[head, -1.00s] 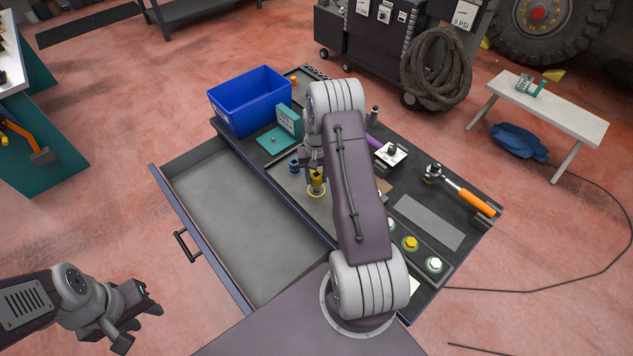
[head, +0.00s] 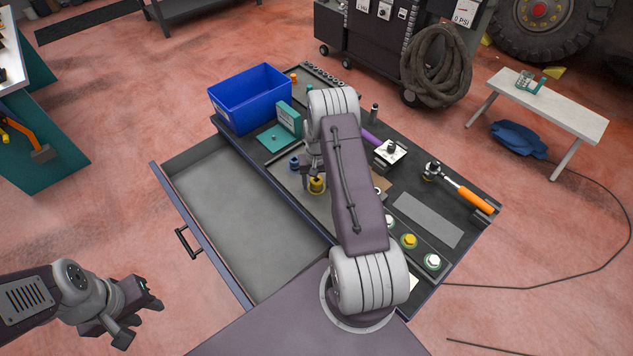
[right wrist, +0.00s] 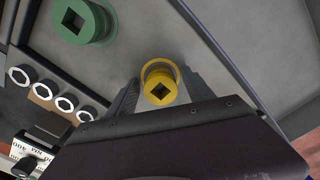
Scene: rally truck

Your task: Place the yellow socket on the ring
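The yellow socket (head: 317,185) stands upright on the grey work mat in the head view, at the place of the yellow ring. The ring is mostly hidden by the socket, and I cannot tell whether the base touches it. In the right wrist view the socket (right wrist: 160,84) shows its square hole between the two fingers. My right gripper (right wrist: 160,95) is shut on it; in the head view the forearm hides part of the gripper. My left gripper (head: 152,294) is empty, appears open, and hangs over the floor at the lower left.
A blue socket (head: 295,163) stands close by, behind the yellow one. A blue bin (head: 250,100) and a teal stand (head: 288,119) are further back. An open, empty drawer (head: 245,225) lies to the left. An orange-handled tool (head: 470,197) is at right. A green socket (right wrist: 85,22) shows in the wrist view.

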